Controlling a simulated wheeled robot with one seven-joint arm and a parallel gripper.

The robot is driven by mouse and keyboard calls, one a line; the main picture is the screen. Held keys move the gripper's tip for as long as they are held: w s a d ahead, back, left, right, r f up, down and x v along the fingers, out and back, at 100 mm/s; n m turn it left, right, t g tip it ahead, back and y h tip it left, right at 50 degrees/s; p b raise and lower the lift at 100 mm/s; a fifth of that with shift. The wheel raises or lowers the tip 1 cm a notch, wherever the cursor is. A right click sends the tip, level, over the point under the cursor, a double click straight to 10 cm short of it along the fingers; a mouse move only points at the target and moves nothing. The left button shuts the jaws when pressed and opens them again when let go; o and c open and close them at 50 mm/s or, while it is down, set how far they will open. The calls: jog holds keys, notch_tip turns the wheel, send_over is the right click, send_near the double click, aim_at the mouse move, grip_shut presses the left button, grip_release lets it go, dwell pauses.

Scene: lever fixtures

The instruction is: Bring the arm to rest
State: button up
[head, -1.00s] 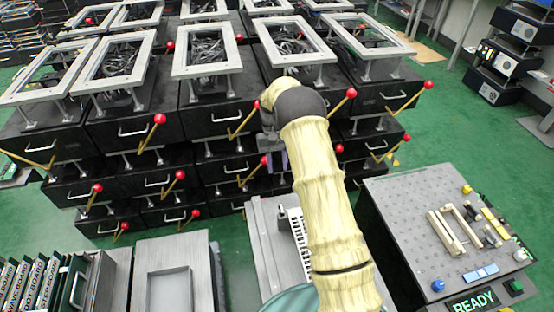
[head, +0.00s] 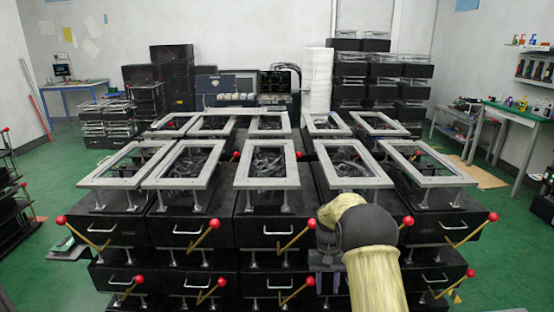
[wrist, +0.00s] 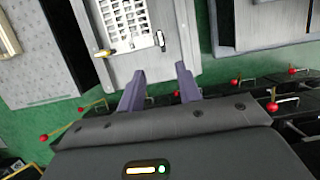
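My arm (head: 375,280) reaches in from the bottom right of the head view, its cream sleeve ending at a dark joint. My gripper (head: 327,284) hangs below that joint in front of the black boxes. In the wrist view my gripper (wrist: 161,82) has its two purple fingers apart, with nothing between them. Beyond the fingertips lies a light grey panel (wrist: 185,25) with a white slotted grid. The fingers look clear of it.
Black lever boxes (head: 175,229) with red-knobbed levers (head: 214,223) and raised grey frames (head: 268,184) fill the middle, close around my gripper. A green workbench (head: 515,112) stands at the right. Green floor (head: 65,200) is free at the left.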

jog(key=s+r+t, duration=0.3)
jog(key=s+r, duration=0.1)
jog(key=s, duration=0.8)
jog(key=s+r+t, duration=0.3)
jog(key=s+r, duration=0.2)
jog(key=s, duration=0.8)
jog(key=w+p+v, duration=0.1)
jog(key=p+v, duration=0.7)
jog(key=w+r+p+v, duration=0.1)
jog(key=w+p+v, duration=0.1)
jog(key=p+v, duration=0.6)
jog(key=shift+w+p, duration=0.45)
jog(key=shift+w, duration=0.05)
jog(key=shift+r, duration=0.1)
jog(key=shift+s, duration=0.1)
